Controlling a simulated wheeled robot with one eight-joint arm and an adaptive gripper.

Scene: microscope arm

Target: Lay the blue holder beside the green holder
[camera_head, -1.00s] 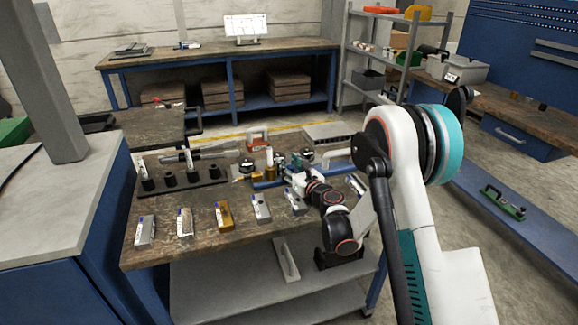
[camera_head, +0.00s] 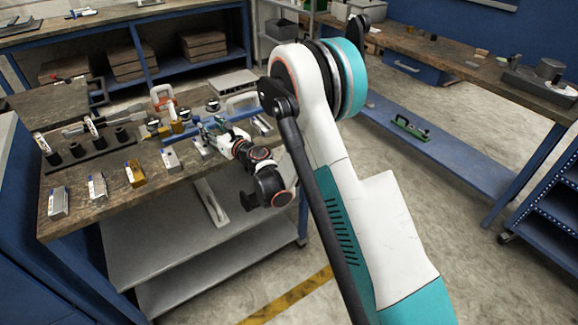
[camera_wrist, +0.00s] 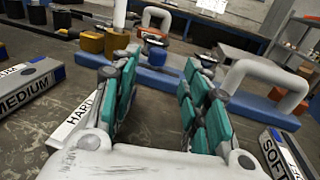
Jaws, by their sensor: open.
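The blue holder (camera_wrist: 262,112) is a long blue bar with a pale arched handle on the worn table. In the wrist view it runs across, beyond my gripper (camera_wrist: 163,66), and my fingers hide part of it. In the head view the blue holder (camera_head: 238,137) shows behind my gripper (camera_head: 214,132). My gripper is open, its teal-padded fingers apart, with nothing clearly held between them. The green holder (camera_head: 410,129), a green base with a dark handle, lies on the blue lower shelf of the right-hand bench, well away from my gripper.
Labelled blocks line the table's front edge, including a grey one (camera_head: 58,200) and a yellow one (camera_head: 134,173). A black rack (camera_head: 90,160) stands behind them. The blue shelf (camera_head: 465,165) has bare room around the green holder. Open floor lies between table and shelf.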

